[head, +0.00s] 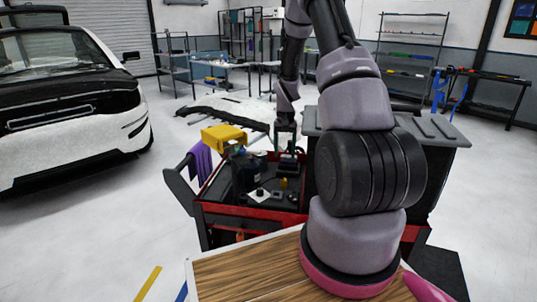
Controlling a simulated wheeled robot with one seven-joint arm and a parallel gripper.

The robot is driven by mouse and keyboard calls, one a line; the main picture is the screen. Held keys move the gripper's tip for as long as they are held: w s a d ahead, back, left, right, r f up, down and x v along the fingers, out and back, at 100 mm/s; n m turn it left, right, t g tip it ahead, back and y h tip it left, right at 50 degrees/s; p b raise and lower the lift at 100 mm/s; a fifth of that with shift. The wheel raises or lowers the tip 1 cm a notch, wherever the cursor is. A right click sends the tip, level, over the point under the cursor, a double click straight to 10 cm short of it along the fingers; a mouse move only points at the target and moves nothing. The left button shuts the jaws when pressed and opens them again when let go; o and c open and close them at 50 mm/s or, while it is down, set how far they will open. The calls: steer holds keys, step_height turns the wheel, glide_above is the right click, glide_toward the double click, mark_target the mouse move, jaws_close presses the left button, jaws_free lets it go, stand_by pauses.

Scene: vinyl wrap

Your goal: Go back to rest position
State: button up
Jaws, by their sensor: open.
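The cart holds a yellow item (223,134), a black bottle (243,170) and small parts. A purple cloth (200,160) hangs on its left side. A black and white car (70,105) stands left. Grey floor is clear between car and cart. Shelves (412,45) stand behind.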

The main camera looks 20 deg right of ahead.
steer(key=s+a+r+t, duration=0.1)
steer(key=s+a+r, duration=0.15)
steer(key=r, duration=0.55)
steer(key=s+a+r+t, duration=0.1)
steer(key=s+a+r, duration=0.15)
steer(key=r, duration=0.55)
steer(key=s+a+r+t, duration=0.1)
steer(key=s+a+r, duration=0.15)
steer(key=r, duration=0.65)
steer(key=s+a+r+n+t+y, duration=0.1)
steer(key=s+a+r, duration=0.3)
steer(key=s, duration=0.5)
steer(key=s+a+r+n+t+y, duration=0.1)
steer(key=s+a+r+t, duration=0.2)
steer(key=s+r, duration=0.4)
steer(key=s+a, duration=0.1)
steer(key=s, duration=0.2)
steer(key=shift+s+r, duration=0.3)
steer(key=shift+r, duration=0.1)
steer(key=shift+w, duration=0.1)
steer(key=shift+c, duration=0.3)
